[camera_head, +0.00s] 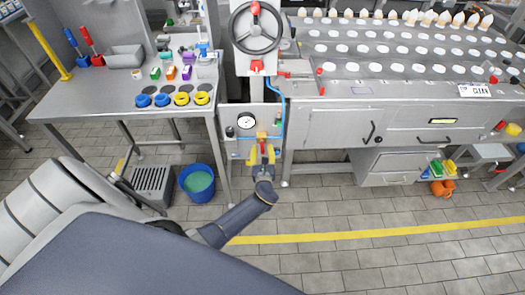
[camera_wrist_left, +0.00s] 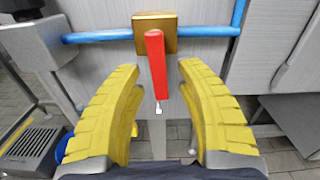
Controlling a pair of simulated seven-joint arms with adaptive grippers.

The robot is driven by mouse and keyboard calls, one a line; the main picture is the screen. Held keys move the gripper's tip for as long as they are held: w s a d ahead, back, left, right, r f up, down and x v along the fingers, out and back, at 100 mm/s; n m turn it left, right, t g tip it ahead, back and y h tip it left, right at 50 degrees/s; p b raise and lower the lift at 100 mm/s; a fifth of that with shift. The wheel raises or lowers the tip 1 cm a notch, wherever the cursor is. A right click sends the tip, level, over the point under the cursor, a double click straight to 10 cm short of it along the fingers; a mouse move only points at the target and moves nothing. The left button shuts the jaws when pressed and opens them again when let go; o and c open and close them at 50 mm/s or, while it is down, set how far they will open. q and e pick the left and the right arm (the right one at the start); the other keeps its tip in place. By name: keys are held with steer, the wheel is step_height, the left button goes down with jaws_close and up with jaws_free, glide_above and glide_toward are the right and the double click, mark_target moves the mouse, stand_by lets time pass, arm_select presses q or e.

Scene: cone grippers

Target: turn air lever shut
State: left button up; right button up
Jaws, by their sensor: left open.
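The air lever (camera_wrist_left: 157,66) is a red handle hanging from a brass valve block (camera_wrist_left: 169,22) on a blue air pipe (camera_wrist_left: 98,36). It points down and slightly toward the camera, across the line of the pipe. My left gripper (camera_wrist_left: 158,80) has yellow ribbed fingers, open, one on each side of the lever, with a gap on both sides. In the head view my left gripper (camera_head: 263,155) is in front of the valve block (camera_head: 262,136), below the pressure gauge (camera_head: 246,122). The red lever shows only partly there. My right gripper is not in view.
A steel machine (camera_head: 340,105) with white cups on top stands to the right. A steel table (camera_head: 110,101) with coloured rings is to the left. A blue bucket (camera_head: 187,183) and a grey floor grate (camera_wrist_left: 29,148) are at lower left. The tiled floor in front is clear.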

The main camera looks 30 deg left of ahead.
arm_select(q)
jaws_close()
steer(key=shift+s+a+m, duration=0.1)
steer(key=shift+a+m, duration=0.05)
steer(key=shift+m, duration=0.35)
steer(key=shift+c, duration=0.3)
jaws_free()
steer(key=v, duration=1.2)
